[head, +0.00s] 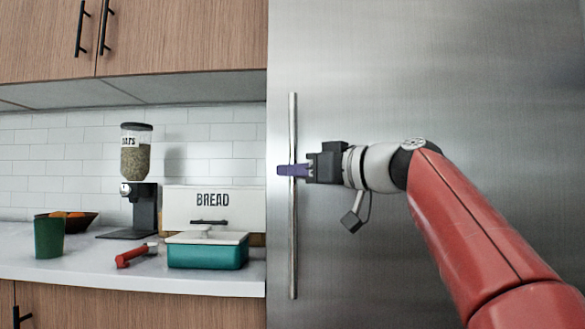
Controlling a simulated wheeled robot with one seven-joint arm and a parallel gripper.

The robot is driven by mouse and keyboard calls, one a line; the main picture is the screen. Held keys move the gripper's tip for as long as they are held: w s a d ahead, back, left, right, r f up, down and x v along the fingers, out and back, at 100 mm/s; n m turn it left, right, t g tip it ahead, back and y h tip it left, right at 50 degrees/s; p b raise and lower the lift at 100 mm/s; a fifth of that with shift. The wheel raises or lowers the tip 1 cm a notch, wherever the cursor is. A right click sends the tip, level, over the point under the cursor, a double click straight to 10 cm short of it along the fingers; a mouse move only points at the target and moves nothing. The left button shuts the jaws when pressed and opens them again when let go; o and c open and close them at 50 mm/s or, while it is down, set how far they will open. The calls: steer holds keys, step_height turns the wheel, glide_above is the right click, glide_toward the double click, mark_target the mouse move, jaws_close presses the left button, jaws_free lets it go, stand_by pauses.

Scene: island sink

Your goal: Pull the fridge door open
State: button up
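The fridge door (430,70) is a wide brushed-steel panel filling the right half of the head view. It looks closed, flush with the cabinet edge at its left. Its handle (293,240) is a long thin upright metal bar near the door's left edge. My gripper (290,170) reaches in from the right, and its purple fingers overlap the handle a little above its middle. The fingers hide a short piece of the bar. From this side I cannot tell whether they are closed on it or only around it or in front of it.
Left of the fridge, a white counter (100,270) holds a green cup (49,238), a fruit bowl (82,222), an oats dispenser (136,160), a white bread box (180,205), a teal container (208,256) and a red-handled object (132,256). Wooden cabinets (185,40) hang above.

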steer(key=shift+w+a, duration=0.2)
steer(key=shift+a, duration=0.15)
jaws_close()
